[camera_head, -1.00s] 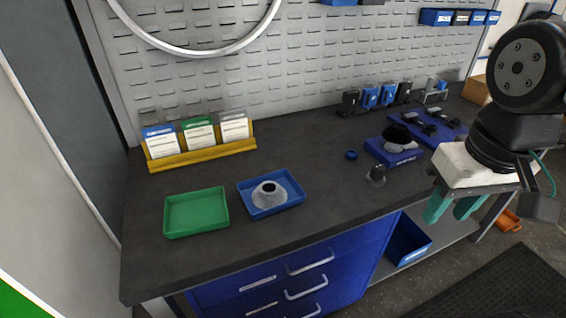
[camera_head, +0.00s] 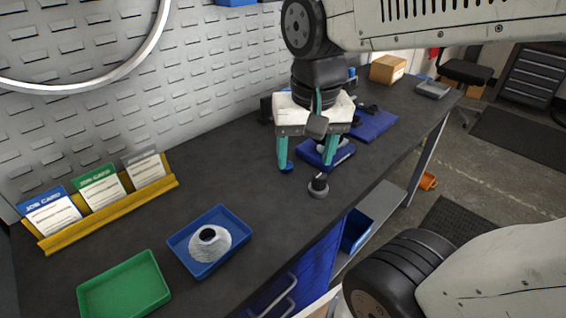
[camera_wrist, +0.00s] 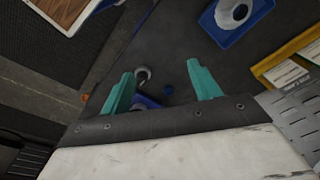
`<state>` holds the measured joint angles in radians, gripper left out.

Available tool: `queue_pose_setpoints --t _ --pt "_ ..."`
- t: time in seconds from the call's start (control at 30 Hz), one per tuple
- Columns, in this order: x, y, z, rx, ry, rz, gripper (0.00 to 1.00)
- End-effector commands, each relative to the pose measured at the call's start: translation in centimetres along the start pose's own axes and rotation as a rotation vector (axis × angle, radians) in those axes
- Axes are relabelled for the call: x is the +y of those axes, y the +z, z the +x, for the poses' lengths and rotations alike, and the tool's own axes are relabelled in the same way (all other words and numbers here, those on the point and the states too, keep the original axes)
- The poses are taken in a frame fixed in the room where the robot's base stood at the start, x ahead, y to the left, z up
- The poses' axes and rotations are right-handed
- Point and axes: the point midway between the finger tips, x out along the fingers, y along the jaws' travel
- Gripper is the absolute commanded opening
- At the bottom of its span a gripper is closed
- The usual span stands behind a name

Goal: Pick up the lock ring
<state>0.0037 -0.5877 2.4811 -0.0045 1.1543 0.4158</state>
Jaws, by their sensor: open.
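A small blue round piece (camera_head: 287,168), which looks like the lock ring, lies on the dark bench top. It appears just below the tip of my gripper's left finger in the head view; that finger partly hides it. My gripper (camera_head: 307,165) points down over the bench with its teal fingers wide apart and nothing between them.
A blue tray (camera_head: 178,245) holds a pale cone-like part (camera_head: 210,246). A green tray (camera_head: 125,288) is empty. A yellow card rack (camera_head: 110,215) stands by the wall. A blue holder (camera_head: 335,157) is behind my right finger. The bench between trays and gripper is clear.

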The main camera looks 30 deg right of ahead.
Motion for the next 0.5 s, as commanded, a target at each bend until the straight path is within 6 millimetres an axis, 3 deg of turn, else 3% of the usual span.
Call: queue_pose_setpoints --t 0.17,0.3,0.5 --pt "-0.3 -7.5 2.6 -0.029 0.029 0.599 0.62" --pt "-0.2 -13.2 5.9 -0.037 0.054 1.074 0.62" --pt "0.3 -19.2 11.1 -0.035 0.089 1.621 0.62"
